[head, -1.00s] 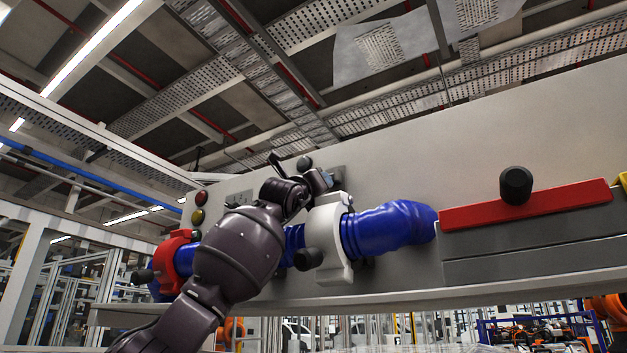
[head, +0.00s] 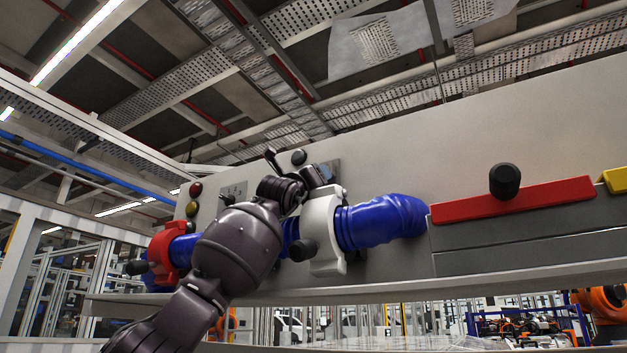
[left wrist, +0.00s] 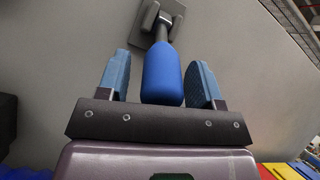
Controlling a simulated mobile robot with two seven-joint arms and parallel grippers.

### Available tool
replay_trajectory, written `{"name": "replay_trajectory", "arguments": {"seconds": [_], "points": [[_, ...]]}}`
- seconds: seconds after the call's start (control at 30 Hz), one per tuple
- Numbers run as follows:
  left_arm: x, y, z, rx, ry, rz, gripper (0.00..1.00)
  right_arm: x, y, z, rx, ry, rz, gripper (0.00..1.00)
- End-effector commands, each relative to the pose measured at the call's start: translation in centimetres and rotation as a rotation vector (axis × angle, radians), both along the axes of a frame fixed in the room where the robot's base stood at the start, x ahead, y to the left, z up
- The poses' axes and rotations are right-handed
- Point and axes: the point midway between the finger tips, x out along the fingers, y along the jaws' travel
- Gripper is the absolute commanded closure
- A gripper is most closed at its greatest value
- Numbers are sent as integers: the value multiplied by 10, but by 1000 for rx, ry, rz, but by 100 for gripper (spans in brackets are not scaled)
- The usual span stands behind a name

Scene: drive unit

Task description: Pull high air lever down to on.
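A blue lever handle (left wrist: 163,76) on a grey shaft is fixed to a grey plate (left wrist: 135,28) on the wall panel in the left wrist view. My left gripper (left wrist: 160,82) is open, with its two blue finger pads on either side of the handle. The handle lies closer to the right pad; I cannot tell whether they touch. In the head view my left gripper (head: 318,177) is at the panel in front of the plate (head: 331,168), and the lever is mostly hidden there. My right gripper is not in view.
Below the gripper, a blue hose (head: 385,222) runs along the panel through a white clamp (head: 323,237) and a red clamp (head: 164,252). A red bar (head: 540,196) with a black knob is at right.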

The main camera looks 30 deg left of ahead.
Motion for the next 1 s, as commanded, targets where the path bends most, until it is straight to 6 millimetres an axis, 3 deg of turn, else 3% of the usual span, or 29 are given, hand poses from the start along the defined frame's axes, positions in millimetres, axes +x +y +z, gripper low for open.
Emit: {"name": "replay_trajectory", "arguments": {"seconds": [0.37, 1.0], "points": [[-8, 1, -8, -1, 1, -1, 40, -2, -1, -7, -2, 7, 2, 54], [-73, 4, -52, 0, 1, 0, 40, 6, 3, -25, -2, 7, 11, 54]]}}
